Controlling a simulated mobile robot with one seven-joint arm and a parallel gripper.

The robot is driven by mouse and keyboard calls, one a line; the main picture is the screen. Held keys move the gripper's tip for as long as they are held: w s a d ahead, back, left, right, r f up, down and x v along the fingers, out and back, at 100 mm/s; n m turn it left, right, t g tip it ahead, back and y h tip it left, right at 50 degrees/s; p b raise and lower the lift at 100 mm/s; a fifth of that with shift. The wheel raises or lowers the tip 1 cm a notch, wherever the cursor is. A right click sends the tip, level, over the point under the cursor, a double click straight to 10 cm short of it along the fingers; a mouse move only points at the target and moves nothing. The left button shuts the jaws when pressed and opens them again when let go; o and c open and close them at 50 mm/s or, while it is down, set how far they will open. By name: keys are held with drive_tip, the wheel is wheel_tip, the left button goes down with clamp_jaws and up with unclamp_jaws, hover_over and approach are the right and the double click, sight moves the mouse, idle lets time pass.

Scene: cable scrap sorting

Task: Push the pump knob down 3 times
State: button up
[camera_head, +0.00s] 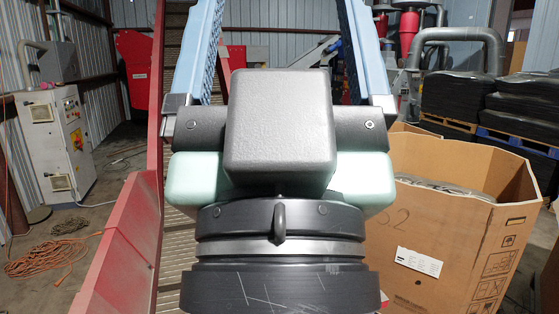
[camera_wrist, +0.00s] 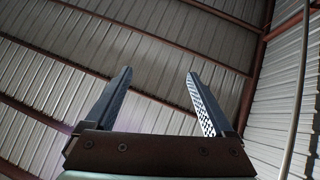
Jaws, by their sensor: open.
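My gripper (camera_head: 281,25) is in the middle of the head view, pointing up. Its two blue-grey fingers stand wide apart and leave the top of the picture. In the wrist view my gripper (camera_wrist: 159,71) is open, with nothing between the fingers and only the metal roof and wall behind them. I cannot make out a pump or its knob in either view. My wrist and gripper body hide much of the middle of the head view.
A grey control cabinet (camera_head: 51,150) stands at left, with an orange cable coil (camera_head: 45,258) on the floor. A red sloping side rail (camera_head: 120,250) runs left of my gripper. A large cardboard box (camera_head: 455,235) is at right, near stacked black slabs (camera_head: 525,105).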

clamp_jaws()
idle(1.4)
